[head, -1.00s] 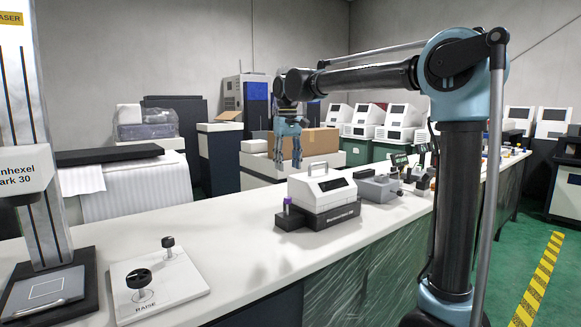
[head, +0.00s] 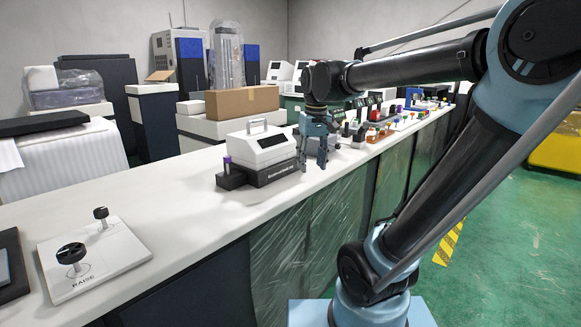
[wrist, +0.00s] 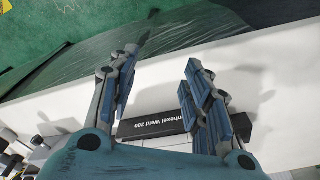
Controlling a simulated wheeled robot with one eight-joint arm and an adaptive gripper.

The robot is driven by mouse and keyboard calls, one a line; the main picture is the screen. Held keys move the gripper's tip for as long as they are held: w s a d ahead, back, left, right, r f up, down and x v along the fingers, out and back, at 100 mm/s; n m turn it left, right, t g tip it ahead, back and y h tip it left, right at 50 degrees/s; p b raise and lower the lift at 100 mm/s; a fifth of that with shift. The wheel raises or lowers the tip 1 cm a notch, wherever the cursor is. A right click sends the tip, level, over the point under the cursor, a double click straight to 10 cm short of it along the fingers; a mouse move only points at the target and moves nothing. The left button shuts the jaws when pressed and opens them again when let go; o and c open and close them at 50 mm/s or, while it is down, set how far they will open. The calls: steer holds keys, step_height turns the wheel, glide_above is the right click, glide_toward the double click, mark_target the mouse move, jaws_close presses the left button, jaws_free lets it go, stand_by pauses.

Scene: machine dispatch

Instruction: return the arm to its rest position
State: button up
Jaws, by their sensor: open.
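My gripper (head: 313,152) points down at the end of my arm in the head view, to the right of a white boxy machine with a black base (head: 265,151). In the wrist view its two blue-padded fingers (wrist: 160,88) are spread apart with nothing between them. Below them the wrist view shows a dark labelled block (wrist: 158,124) on the white counter. From these frames I cannot tell whether the fingers touch anything.
The long white counter (head: 150,195) runs into the distance, with several small coloured items at its far end. A plate with two black knobs (head: 92,255) lies at the near left. A cardboard box (head: 242,101) stands behind. Green floor (head: 500,240) is open at right.

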steer(key=s+d+f+m, duration=0.1)
steer(key=s+d+f, duration=0.5)
steer(key=f, duration=0.3)
steer(key=s+d+f+m+t, duration=0.1)
steer(key=s+d+f+m, duration=0.1)
steer(key=s+d+f, duration=0.4)
step_height(320, 180, down, 4)
steer(key=shift+s+d+r+m, duration=0.1)
steer(key=shift+s+d+m, duration=0.15)
steer(key=shift+s, duration=1)
steer(key=shift+w+f, duration=0.25)
steer(key=shift+w, duration=0.2)
steer(key=shift+c, duration=0.5)
